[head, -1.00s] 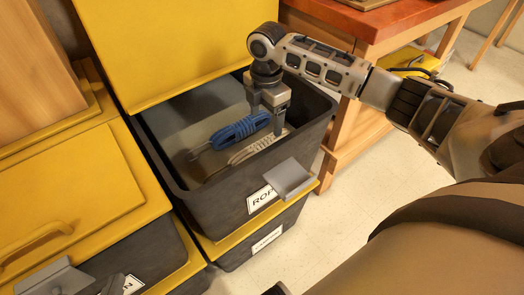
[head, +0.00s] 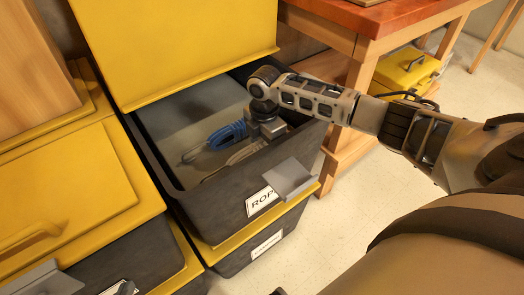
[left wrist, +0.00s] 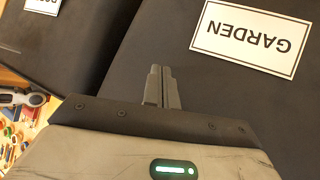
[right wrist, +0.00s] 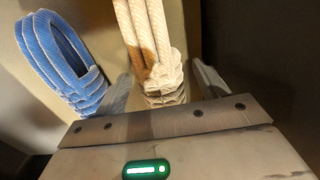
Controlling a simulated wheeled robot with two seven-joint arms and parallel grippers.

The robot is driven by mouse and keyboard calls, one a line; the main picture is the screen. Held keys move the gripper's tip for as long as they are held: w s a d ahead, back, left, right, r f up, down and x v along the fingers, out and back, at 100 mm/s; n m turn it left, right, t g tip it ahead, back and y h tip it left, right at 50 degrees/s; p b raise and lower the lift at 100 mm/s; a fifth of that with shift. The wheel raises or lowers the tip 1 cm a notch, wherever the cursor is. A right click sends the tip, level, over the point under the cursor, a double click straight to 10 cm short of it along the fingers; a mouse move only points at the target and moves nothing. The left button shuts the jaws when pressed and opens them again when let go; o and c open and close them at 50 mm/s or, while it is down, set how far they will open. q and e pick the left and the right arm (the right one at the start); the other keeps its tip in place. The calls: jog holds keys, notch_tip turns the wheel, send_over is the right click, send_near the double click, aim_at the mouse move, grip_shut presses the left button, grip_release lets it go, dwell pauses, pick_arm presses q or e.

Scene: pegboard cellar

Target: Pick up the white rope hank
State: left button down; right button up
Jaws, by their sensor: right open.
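The white rope hank (right wrist: 146,35) lies in the dark open bin (head: 215,207) labelled "ROP…", beside a blue rope hank (right wrist: 62,62). In the head view the white hank (head: 240,153) is partly hidden by my right gripper (head: 268,130), which reaches down into the bin. In the right wrist view my right gripper (right wrist: 163,82) is open, with one finger on each side of the white hank's bound end. Whether the fingers touch it is unclear.
The raised yellow lid (head: 180,50) stands behind the open bin. A closed yellow-lidded bin (head: 80,180) is at the left, and another bin is below. A wooden bench (head: 345,100) and a yellow toolbox (head: 408,72) are at the right. The floor at the right is clear.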

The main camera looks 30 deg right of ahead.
jog(key=c, duration=1.2)
jog(key=shift+r, duration=0.1)
